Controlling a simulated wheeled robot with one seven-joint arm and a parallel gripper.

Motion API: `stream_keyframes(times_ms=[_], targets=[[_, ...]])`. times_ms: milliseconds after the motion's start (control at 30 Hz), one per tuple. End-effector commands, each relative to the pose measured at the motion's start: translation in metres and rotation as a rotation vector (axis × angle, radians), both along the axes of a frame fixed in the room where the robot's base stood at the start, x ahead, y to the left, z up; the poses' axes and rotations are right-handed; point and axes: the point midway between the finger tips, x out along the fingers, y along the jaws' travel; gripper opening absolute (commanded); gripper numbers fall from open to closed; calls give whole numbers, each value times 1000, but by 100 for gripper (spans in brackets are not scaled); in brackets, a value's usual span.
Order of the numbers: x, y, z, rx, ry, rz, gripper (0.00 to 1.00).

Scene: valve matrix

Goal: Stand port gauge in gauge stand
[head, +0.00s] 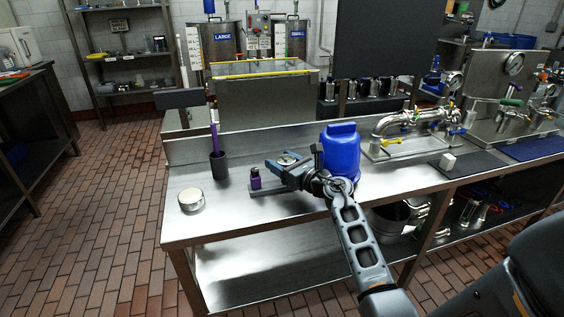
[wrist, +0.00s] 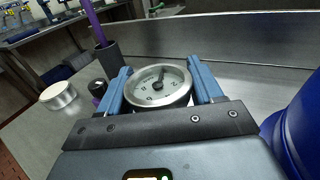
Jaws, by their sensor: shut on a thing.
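The port gauge, with a round white dial and steel rim, sits between the blue fingers of my gripper (wrist: 163,78) in the wrist view (wrist: 158,88). In the head view, my gripper (head: 284,170) is shut on the gauge (head: 287,158) above the steel bench, left of the blue container. The gauge's dial faces up and toward the wrist camera. The gauge's lower part is hidden.
A dark cup with a purple rod (head: 219,168) and a round silver tin (head: 191,201) stand to the left. A large blue container (head: 341,152) is close on the right.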

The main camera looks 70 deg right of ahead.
Motion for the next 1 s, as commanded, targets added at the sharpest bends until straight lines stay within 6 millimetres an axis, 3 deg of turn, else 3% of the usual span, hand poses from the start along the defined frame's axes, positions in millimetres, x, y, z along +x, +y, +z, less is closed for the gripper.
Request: stream_keyframes(times_ms=[633,667,933,1000], targets=[[0,0,-16,-1,0,0,33],[0,0,-14,-1,0,0,68],[0,0,-14,0,0,0,94],[0,0,-14,0,0,0,95]])
